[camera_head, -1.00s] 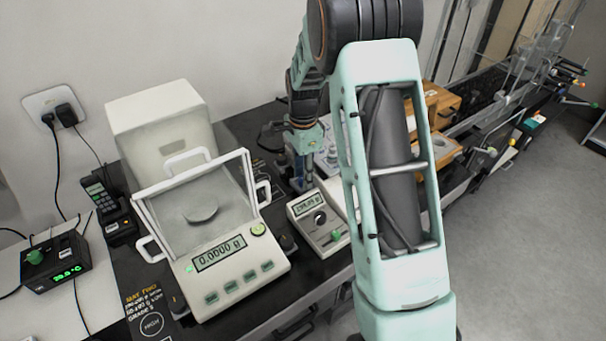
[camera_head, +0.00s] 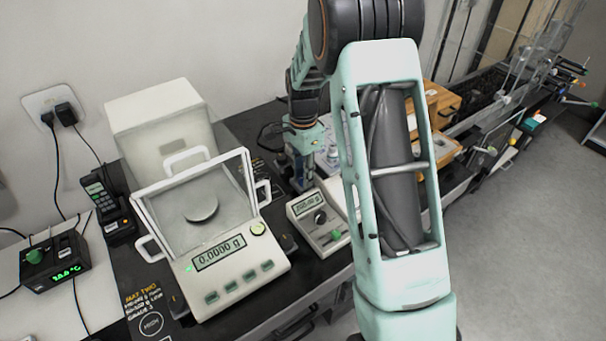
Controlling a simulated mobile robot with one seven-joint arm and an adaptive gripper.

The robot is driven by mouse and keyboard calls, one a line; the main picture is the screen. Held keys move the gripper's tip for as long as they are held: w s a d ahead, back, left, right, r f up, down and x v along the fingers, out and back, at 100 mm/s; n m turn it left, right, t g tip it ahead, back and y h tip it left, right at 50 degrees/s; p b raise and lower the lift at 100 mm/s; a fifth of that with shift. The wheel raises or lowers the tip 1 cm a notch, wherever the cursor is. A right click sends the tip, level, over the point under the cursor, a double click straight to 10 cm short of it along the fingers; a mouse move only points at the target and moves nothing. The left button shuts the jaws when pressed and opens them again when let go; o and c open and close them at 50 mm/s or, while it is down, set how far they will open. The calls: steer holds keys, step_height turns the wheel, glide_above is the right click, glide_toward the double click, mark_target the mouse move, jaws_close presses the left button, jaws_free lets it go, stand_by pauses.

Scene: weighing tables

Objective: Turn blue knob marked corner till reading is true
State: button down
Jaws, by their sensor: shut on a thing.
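My gripper (camera_head: 299,181) points down at the table behind the small beige meter, left of my forearm. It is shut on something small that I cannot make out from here. No blue knob can be told apart in this view. The small meter (camera_head: 332,238) has a dark round dial and a grey display whose digits are too small to read surely. The large balance (camera_head: 238,286) reads 0.0000 g, with a green light and a round green bubble level at its front right. A clear draft shield stands over its round pan.
A black box with a green knob (camera_head: 34,257) and green digits stands at the far left, beside a handset in its cradle (camera_head: 118,228). A wooden box (camera_head: 440,104) stands behind my forearm. Open grey floor lies to the right.

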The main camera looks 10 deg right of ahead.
steer(key=c, duration=1.9)
jaws_free()
steer(key=shift+r, duration=0.1)
step_height(320, 180, up, 12)
